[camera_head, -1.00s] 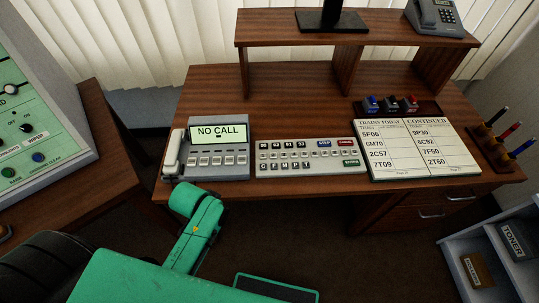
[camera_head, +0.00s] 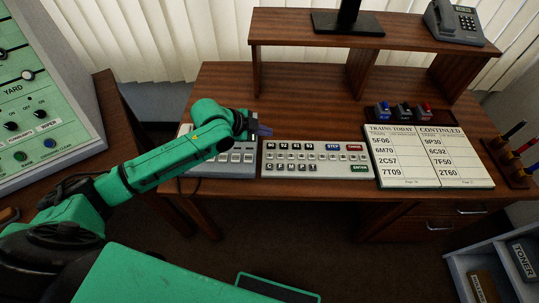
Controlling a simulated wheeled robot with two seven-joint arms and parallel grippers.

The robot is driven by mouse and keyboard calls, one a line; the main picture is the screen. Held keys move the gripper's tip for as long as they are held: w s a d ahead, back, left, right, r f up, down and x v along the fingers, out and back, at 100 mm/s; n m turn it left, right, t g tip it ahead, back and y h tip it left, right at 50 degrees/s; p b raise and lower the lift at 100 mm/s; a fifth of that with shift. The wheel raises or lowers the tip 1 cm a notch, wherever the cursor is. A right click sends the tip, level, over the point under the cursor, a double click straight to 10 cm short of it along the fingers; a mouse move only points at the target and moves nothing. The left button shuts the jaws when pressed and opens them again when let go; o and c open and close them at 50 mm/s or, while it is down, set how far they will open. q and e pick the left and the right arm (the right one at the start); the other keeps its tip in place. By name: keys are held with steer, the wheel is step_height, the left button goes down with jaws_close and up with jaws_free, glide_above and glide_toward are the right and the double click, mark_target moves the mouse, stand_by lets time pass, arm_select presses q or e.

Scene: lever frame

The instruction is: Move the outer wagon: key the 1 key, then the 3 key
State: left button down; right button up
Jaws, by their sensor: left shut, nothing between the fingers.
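The keypad panel (camera_head: 318,176) lies on the wooden desk, with rows of small white keys, a blue STEP key (camera_head: 332,146), a red key (camera_head: 354,147) and a green ENTER key (camera_head: 359,168). The key digits are too small to read surely. My left gripper (camera_head: 264,131) is shut and empty, above the desk just behind the panel's upper left corner, apart from the keys. My left arm covers most of the telephone unit (camera_head: 228,171), hiding its screen and handset. My right gripper is out of view.
An open timetable book (camera_head: 428,184) lies right of the panel, with several coloured stampers (camera_head: 403,112) behind it. A wooden shelf (camera_head: 300,57) stands at the back, and a pen holder (camera_head: 508,165) at the right. Bare desk lies behind the panel.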

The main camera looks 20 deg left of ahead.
arm_select(q)
steer(key=shift+f, duration=0.1)
steer(key=b, duration=0.8)
glide_above(267, 156)
step_height(267, 156, down, 8)
steer(key=shift+s+r, duration=0.1)
steer(key=shift+r, duration=0.1)
steer(key=shift+f, duration=0.5)
steer(key=shift+a, duration=0.1)
stand_by(0.7)
steer(key=shift+f, duration=0.1)
steer(key=shift+f, duration=0.35)
